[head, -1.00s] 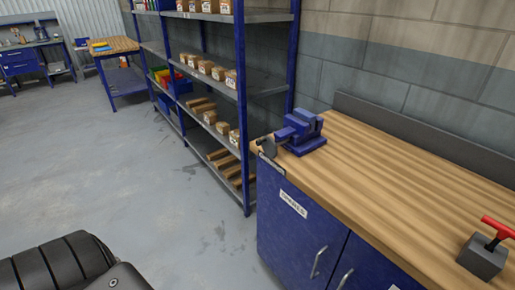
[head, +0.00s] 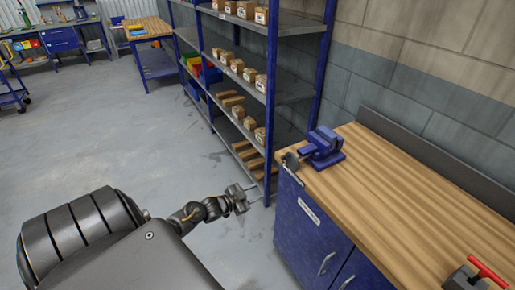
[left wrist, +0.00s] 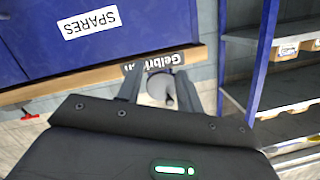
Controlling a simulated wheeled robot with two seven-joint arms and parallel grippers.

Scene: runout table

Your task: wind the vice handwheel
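The blue vice (head: 324,147) sits on the far left corner of the wooden bench top. Its grey round handwheel (head: 290,161) sticks out to the left over the bench end. My left gripper (head: 261,194) is left of and a little below the handwheel, apart from it. In the left wrist view its two fingers (left wrist: 158,92) are spread open and empty. A grey round part (left wrist: 160,86), apparently the handwheel, shows beyond and between them. My right gripper is not in view.
The bench (head: 400,195) has a blue cabinet below, labelled SPARES (left wrist: 90,22). A blue-framed shelf rack (head: 270,110) with small boxes stands close behind my left gripper. A red-handled grey block (head: 468,280) is on the near bench. Floor at left is clear.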

